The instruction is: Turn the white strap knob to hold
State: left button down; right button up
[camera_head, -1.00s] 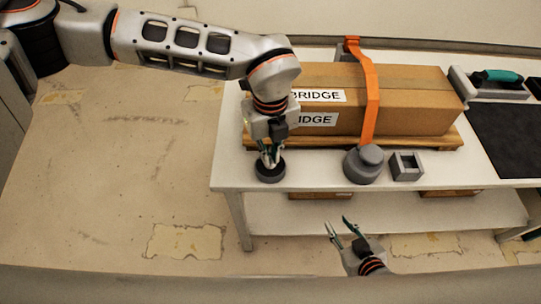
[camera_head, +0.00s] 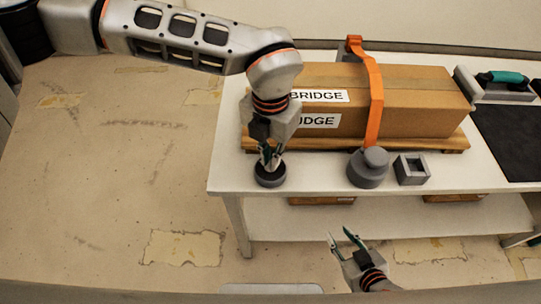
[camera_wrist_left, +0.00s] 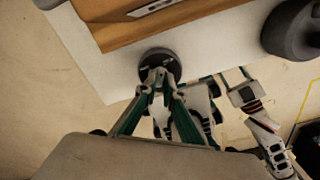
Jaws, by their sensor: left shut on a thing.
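A dark round dial (camera_head: 270,179) sits on the white table near its front left corner. It also shows in the wrist view (camera_wrist_left: 152,56), with small pale marks on its top. My left gripper (camera_head: 269,162) points down onto the dial, its fingertips shut on the knob at the dial's middle. In the wrist view the fingertips (camera_wrist_left: 160,76) meet over the dial's near part. They hide most of the knob, so its colour and exact setting cannot be read. My right gripper (camera_head: 344,239) is open and empty in front of the table, below its top.
An orange strap (camera_head: 374,100) crosses a long cardboard box (camera_head: 420,106) on a wooden pallet and runs down to a grey round fixture (camera_head: 366,172). A grey square block (camera_head: 411,170) stands beside it. A teal-handled tool (camera_head: 503,78) lies farther right.

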pick_arm(q)
jog(key=shift+w+r+m, duration=0.1)
jog(key=shift+r+m, duration=0.05)
jog(key=shift+m, duration=1.15)
jog(key=c, duration=2.3)
grip_release()
jog(key=shift+o, duration=0.7)
notch_tip(320, 180, up, 12)
